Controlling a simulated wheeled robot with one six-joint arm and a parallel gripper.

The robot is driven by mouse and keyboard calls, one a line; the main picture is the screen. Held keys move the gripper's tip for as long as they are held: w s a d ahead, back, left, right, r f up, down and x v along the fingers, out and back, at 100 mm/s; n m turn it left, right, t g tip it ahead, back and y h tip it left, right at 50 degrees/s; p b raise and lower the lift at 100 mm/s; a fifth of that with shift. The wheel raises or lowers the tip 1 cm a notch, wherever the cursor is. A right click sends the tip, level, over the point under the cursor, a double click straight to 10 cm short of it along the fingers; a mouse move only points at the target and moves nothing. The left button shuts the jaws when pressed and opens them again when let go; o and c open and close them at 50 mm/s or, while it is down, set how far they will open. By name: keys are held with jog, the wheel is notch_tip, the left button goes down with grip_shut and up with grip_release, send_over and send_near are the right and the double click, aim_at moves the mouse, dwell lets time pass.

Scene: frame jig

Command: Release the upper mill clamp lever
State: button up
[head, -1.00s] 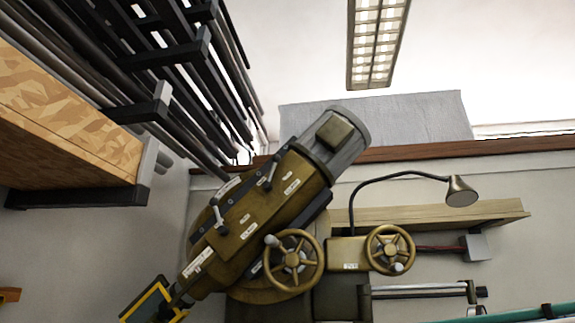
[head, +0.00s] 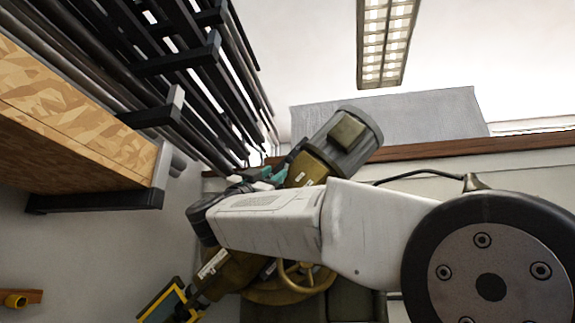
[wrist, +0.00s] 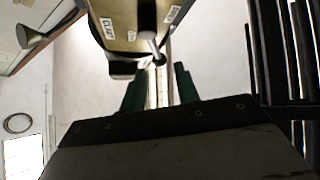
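The olive-brown mill head (head: 308,170) leans to the upper right in the head view, with a grey motor cap (head: 345,140). The clamp levers are hidden or too small to make out there. In the wrist view a clamp lever (wrist: 149,38) hangs from the mill underside, with a pale rod and dark ball end (wrist: 159,60). My gripper's green fingers (wrist: 160,72) are apart, and the ball end shows between their tips. I cannot tell whether they touch it.
A rack of dark bars (head: 195,65) stands close to the left of my gripper; dark bars (wrist: 290,60) also show in the wrist view. A handwheel (head: 305,278) is below my arm. A lamp (wrist: 30,37) shows in the wrist view.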

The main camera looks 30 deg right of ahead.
aim_at(288, 165)
jog(key=x, duration=0.7)
jog(key=shift+d+r, duration=0.2)
jog(key=shift+d, duration=0.1)
grip_shut()
